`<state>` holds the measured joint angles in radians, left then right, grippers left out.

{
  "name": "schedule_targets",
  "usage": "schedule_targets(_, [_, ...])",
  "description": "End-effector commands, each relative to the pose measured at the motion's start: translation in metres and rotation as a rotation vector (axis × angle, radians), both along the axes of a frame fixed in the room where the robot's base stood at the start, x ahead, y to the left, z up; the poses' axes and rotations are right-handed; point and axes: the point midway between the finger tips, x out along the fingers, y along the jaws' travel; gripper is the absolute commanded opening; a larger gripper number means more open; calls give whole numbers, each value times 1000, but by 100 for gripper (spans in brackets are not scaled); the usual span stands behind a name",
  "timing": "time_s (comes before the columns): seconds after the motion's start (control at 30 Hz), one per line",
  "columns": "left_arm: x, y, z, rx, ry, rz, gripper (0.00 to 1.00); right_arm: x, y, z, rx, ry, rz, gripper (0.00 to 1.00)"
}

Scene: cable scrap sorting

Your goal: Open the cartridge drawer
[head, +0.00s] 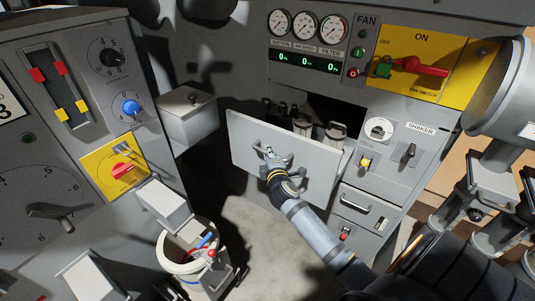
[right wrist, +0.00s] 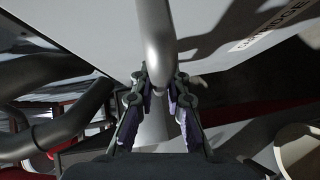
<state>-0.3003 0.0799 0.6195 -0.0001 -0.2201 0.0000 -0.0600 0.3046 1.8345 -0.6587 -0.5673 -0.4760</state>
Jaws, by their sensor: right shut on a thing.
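The cartridge drawer (head: 245,135) stands out from the grey machine, with a dark opening behind its wide pale front. Several pale cylindrical cartridges (head: 335,131) show behind the front's top edge. My right gripper (head: 271,160) is at the drawer's handle (head: 288,163), in the middle of the front. In the right wrist view, my right gripper (right wrist: 160,88) has its fingers closed on the handle bar (right wrist: 158,35), and the drawer front (right wrist: 85,28) fills the upper part with part of a printed label. My left gripper is not in view.
A grey box (head: 190,115) stands left of the drawer. A round bin (head: 172,262) with coloured scraps is below left. The shaker panel (head: 405,150) and a smaller drawer (head: 365,205) are at right. Clear floor (head: 255,225) lies below the drawer front.

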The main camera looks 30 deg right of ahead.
Motion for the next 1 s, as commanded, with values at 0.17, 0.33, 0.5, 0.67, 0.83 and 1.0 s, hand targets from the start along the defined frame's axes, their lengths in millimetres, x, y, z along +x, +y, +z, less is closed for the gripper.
schedule_targets(0.17, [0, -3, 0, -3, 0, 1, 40, 0, 0, -1, 1, 2, -1, 0])
schedule_targets(0.33, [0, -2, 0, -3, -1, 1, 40, 0, 0, -1, 1, 2, -1, 34])
schedule_targets(0.5, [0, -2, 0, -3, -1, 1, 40, 0, 0, 0, 0, 1, 0, 37])
schedule_targets(0.67, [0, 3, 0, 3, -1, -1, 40, -1, 1, 0, 1, -1, 1, 37])
schedule_targets(0.83, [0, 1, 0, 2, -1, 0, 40, -23, 10, 2, 2, 1, 3, 37])
schedule_targets(1.0, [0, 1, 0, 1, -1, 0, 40, -62, 25, 8, 3, 3, 1, 37])
